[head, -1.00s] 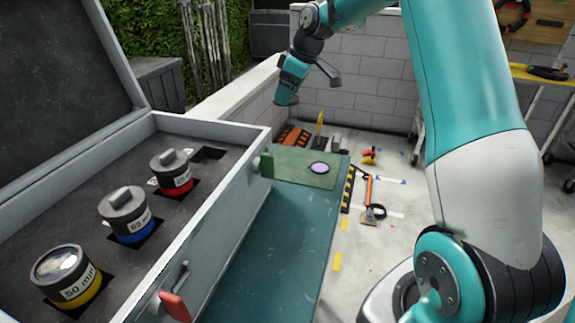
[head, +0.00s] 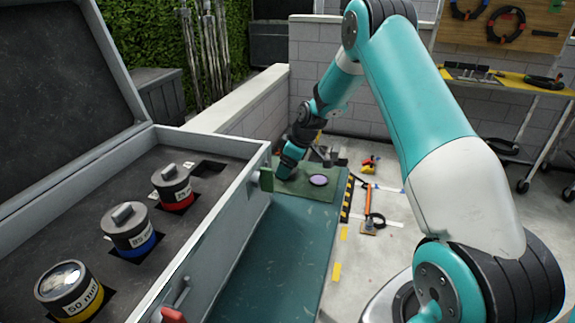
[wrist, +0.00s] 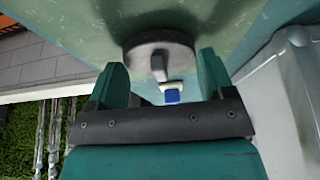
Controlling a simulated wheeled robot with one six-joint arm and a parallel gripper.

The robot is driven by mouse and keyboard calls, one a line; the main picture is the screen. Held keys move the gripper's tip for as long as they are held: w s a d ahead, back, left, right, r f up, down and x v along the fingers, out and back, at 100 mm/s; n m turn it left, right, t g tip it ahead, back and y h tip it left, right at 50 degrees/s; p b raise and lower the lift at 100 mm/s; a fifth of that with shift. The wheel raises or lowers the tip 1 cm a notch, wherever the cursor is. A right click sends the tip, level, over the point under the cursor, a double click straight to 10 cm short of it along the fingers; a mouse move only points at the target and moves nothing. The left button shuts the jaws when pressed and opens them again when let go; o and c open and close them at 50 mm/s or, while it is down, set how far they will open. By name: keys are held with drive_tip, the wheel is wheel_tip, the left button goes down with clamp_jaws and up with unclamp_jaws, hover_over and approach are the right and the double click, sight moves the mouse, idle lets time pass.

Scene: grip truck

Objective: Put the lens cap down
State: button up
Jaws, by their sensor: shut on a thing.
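The lens cap (wrist: 140,50), a round dark-grey disc with a raised tab, is at my fingertips (wrist: 160,74) in the wrist view. My gripper is shut on it. In the head view my gripper (head: 287,165) is low at the far-left part of the green mat (head: 313,194), and the cap is mostly hidden there. The cap is at or just above the mat; I cannot tell whether it touches. The 50 mm lens (head: 68,288) with a yellow band sits in the case with its glass bare.
A purple glass disc (head: 318,180) lies on the mat, just right of my gripper. The open grey case (head: 222,218) stands left, holding a blue-banded lens (head: 130,228) and a red-banded lens (head: 172,186), both capped. The teal surface (head: 272,255) in front is clear.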

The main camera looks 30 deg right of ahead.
drive_tip(key=shift+f, duration=0.25)
drive_tip(key=shift+f, duration=0.1)
drive_tip(key=o, duration=0.9)
drive_tip(key=b+v, duration=0.1)
drive_tip(key=v, duration=1.1)
drive_tip(key=shift+s, duration=0.1)
